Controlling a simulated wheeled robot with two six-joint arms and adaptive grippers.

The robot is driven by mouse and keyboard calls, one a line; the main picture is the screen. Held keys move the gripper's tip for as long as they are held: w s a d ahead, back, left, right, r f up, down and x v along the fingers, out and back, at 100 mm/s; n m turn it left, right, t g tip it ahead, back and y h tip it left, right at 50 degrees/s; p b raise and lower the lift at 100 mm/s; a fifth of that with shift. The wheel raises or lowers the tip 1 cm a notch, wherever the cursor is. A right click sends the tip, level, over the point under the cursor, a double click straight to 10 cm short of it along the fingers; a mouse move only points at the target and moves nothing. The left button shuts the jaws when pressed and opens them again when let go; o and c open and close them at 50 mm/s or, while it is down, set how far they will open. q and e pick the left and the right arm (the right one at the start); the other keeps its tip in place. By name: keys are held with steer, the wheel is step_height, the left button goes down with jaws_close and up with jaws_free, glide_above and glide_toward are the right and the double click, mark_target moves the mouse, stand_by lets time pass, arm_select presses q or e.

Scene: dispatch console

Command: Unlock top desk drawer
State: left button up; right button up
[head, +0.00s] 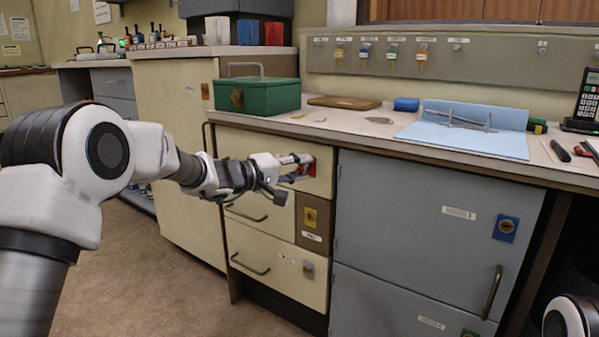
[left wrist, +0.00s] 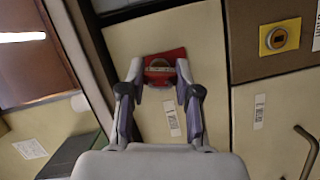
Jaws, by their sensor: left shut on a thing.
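The top desk drawer (head: 235,145) is closed, a cream front with a red lock plate (head: 312,170) near its right edge. In the left wrist view, the red lock plate (left wrist: 180,53) has a round metal piece in it. My left gripper (head: 302,168) is at this lock, with its fingers on either side. It is shut on a small grey key (left wrist: 158,70) at the lock's face; its shape is hard to make out. The key's shaft is hidden. My right gripper is out of view; only part of my right arm shows at the lower right.
Lower drawers (head: 275,265) and a grey cabinet (head: 430,225) with a blue lock plate (head: 507,227) adjoin. A green box (head: 262,97) stands on the desktop. Tagged keys (head: 391,55) hang on the back rail.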

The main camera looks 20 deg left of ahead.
arm_select(q)
steer(key=shift+m+b, duration=0.3)
steer(key=shift+b, duration=0.25)
steer(key=shift+m+y+b, duration=0.4)
steer(key=shift+m+b, duration=0.4)
steer(key=shift+b, duration=0.45)
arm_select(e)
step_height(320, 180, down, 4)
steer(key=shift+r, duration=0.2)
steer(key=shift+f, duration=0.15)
arm_select(q)
steer(key=shift+r, duration=0.15)
